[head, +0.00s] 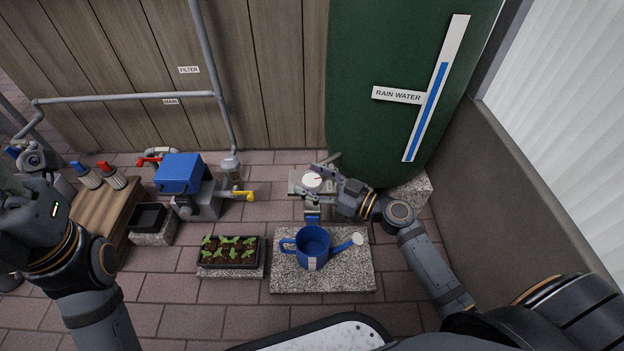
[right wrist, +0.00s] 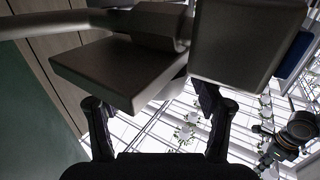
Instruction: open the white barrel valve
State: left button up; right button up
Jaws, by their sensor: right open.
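The white barrel valve (head: 312,180) is a round white dial with a red mark, low in front of the green barrel (head: 370,110). My right gripper (head: 320,177) is open, with its fingers spread on either side of the dial in the head view; I cannot tell whether they touch it. In the right wrist view the open fingers (right wrist: 157,110) stand below large grey blocky parts (right wrist: 130,65), and the dial face does not show clearly.
A blue watering can (head: 312,245) stands on a stone slab (head: 350,275) in front of the valve. A wall (head: 490,190) bounds the right.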

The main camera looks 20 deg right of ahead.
jog(key=shift+c, duration=0.3)
jog(key=c, duration=1.1)
jog(key=shift+s+f+m+t+h, duration=0.1)
jog(key=shift+m+t+h, duration=0.4)
jog(key=shift+h, duration=0.1)
jog(key=shift+m+t+h, duration=0.7)
jog(key=shift+m+h, duration=0.1)
jog(key=shift+h, duration=0.5)
jog(key=o, duration=1.2)
jog(key=shift+c, duration=0.2)
